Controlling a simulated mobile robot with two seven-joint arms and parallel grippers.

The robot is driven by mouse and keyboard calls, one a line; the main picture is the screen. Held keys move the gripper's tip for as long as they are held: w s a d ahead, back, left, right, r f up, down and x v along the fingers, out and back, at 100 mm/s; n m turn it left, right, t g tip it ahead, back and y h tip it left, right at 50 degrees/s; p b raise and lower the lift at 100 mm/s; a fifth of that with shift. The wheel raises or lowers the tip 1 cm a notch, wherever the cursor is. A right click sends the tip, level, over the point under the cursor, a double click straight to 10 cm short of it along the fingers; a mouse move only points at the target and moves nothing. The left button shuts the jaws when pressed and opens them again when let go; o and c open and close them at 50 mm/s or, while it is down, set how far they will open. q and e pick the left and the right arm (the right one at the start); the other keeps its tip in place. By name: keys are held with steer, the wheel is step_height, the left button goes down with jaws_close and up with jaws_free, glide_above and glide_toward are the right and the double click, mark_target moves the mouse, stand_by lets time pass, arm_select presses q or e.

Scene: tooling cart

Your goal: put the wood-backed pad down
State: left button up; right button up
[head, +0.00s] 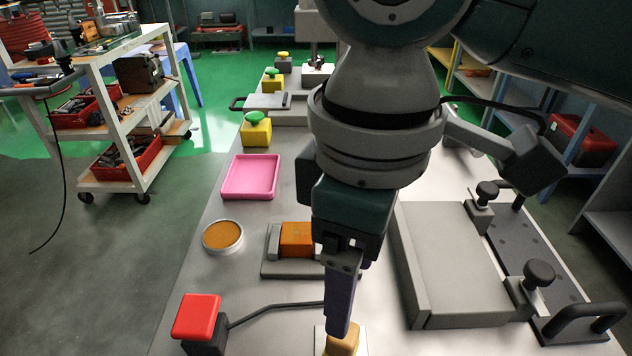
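The wood-backed pad (343,345) is a tan, wood-coloured block at the bottom edge of the head view, partly cut off by the frame. My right gripper (341,328) points down at it, its arm coming in from the upper right. The near finger overlaps the block's side, and the gripper looks shut on it. The far finger is hidden. A pale flat square shows under and around the block; I cannot tell whether the block touches it. My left gripper is not in view.
A red-topped block (197,316) with a dark bent rod stands left of the pad. An orange block (297,239) sits in a grey fixture behind. A round orange-filled tin (222,236) and a pink tray (250,177) lie farther left. A large grey box (455,265) is at right.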

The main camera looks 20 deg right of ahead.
steer(key=s+a+f+m+t+y, duration=0.1)
steer(key=s+a+m+y, duration=0.1)
steer(key=s+a+y, duration=0.3)
steer(key=s+d+f+m+t+h, duration=0.1)
steer(key=s+d+m+h, duration=0.1)
steer(key=d, duration=0.5)
steer(key=s+d+f+m+t+h, duration=0.1)
steer(key=s+d+m+h, duration=0.1)
steer(key=s+d+m, duration=0.2)
steer(key=s+d, duration=0.1)
steer(key=d, duration=0.2)
steer(key=shift+d+t+h, duration=0.2)
steer(key=shift+t+h, duration=0.1)
steer(key=shift+h, duration=0.1)
steer(key=shift+f, duration=0.1)
